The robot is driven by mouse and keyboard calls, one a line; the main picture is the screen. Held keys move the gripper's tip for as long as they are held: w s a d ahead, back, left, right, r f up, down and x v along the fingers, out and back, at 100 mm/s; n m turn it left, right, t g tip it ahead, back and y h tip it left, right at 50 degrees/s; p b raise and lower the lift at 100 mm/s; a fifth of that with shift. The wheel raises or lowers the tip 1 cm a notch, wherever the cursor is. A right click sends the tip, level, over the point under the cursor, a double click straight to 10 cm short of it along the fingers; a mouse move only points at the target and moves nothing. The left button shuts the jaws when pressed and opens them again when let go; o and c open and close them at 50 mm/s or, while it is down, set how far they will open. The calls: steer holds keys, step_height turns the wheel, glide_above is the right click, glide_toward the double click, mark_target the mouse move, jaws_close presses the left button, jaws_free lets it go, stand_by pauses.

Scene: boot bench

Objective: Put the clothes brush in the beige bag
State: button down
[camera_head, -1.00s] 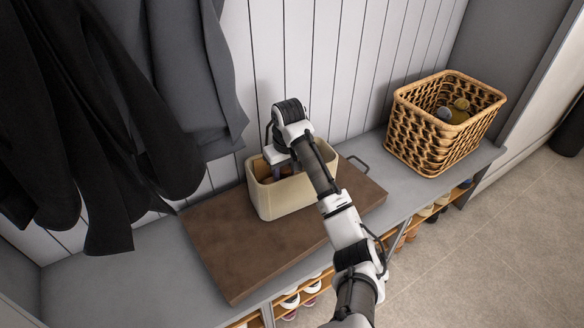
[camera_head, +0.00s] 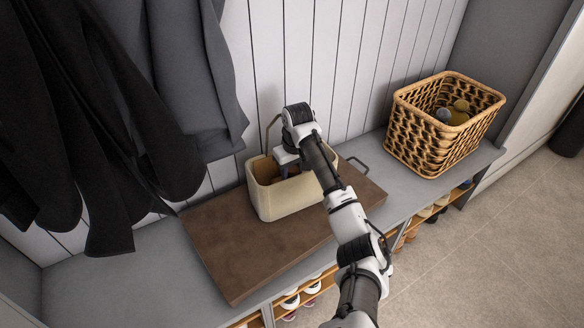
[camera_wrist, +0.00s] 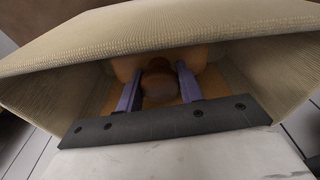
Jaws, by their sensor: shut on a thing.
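The beige bag (camera_head: 290,202) stands open on the dark brown board on the bench. My gripper (camera_head: 285,174) points down into the bag's open top. In the wrist view, my gripper (camera_wrist: 160,88) has its two purple fingers on either side of a brown rounded thing (camera_wrist: 160,90), which looks like part of the clothes brush. The bag's woven walls (camera_wrist: 60,65) surround the fingers. The rest of the brush is hidden by the bag and my gripper, so I cannot tell whether it touches the bag's floor.
The brown board (camera_head: 235,255) lies on the grey bench (camera_head: 155,270). A wicker basket (camera_head: 437,150) with a few round items stands at the right. Dark coats (camera_head: 110,100) hang at the left, close to the bag. Shoes sit on shelves below the bench.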

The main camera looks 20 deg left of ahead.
steer(key=c, duration=0.9)
jaws_free()
step_height(320, 180, up, 13)
steer(key=d+p, duration=0.1)
steer(key=shift+s, duration=0.45)
steer(key=shift+d, duration=0.1)
